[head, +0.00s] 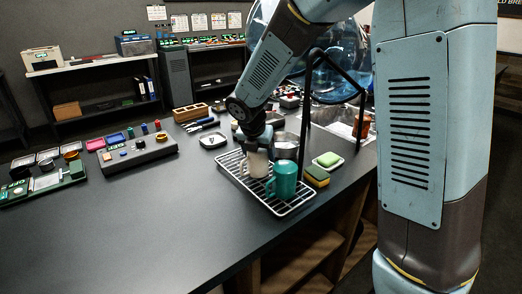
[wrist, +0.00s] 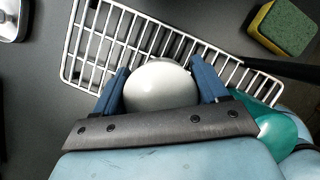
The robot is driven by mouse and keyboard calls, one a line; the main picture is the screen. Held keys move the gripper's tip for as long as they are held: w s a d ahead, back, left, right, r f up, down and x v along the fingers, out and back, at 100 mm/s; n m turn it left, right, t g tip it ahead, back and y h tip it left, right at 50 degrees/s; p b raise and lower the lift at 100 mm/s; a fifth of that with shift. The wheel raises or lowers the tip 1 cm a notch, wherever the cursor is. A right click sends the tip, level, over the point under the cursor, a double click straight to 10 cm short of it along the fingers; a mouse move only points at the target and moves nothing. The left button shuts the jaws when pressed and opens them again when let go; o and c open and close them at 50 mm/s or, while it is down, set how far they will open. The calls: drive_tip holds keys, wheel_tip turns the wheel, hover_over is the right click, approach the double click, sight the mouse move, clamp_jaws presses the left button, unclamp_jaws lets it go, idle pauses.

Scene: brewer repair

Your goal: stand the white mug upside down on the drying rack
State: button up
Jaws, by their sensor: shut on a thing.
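The white mug (head: 257,163) is at the drying rack (head: 293,209), next to a teal mug (head: 284,180). My gripper (head: 254,149) reaches down onto the white mug from above. In the wrist view, the blue fingers of my gripper (wrist: 160,72) are closed on both sides of the white mug (wrist: 160,90). A smooth, rounded white face, apparently its closed base, points up at the camera. The mug looks upside down over the white wire grid of the rack (wrist: 92,42). I cannot tell whether its rim touches the wires. Its lower part is hidden in the wrist view.
The teal mug also shows at the lower right of the wrist view (wrist: 275,132), close to my gripper. A green-and-yellow sponge (head: 316,176), a soap dish (head: 328,161) and a metal bowl (head: 286,142) are near the rack. The table's front left (head: 150,220) is clear.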

drive_tip(key=o, duration=1.1)
drive_tip(key=shift+r, duration=0.1)
